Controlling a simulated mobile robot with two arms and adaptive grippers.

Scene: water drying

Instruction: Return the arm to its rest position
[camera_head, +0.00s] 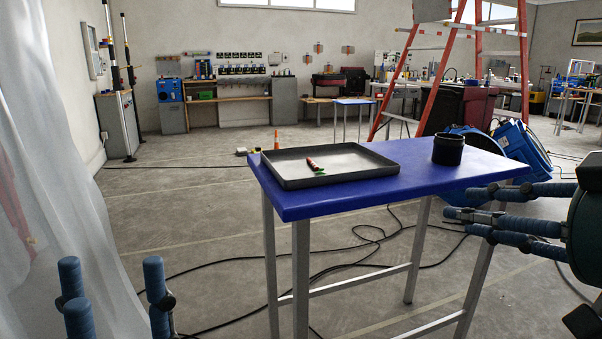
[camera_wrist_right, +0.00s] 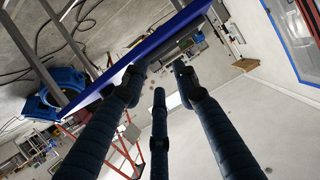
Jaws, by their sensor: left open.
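My left gripper (camera_head: 112,285) is at the bottom left of the head view, fingers up and spread apart, with nothing between them. My right gripper (camera_head: 465,212) comes in from the right edge, beside the right end of the blue table, its fingers pointing left. In the right wrist view its fingers (camera_wrist_right: 158,80) are apart and hold nothing. The blue table (camera_head: 400,192) carries a dark grey tray (camera_head: 282,179) and a black cup (camera_head: 448,149) standing near its right end. A small red and green object (camera_head: 315,164) lies in the tray.
Blue round machines (camera_head: 520,150) stand on the floor behind the table's right end. A red stepladder (camera_head: 395,85) stands further back. Black cables (camera_head: 365,240) lie on the floor around the table legs. A translucent sheet (camera_head: 60,180) hangs at the left. Floor left of the table is mostly clear.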

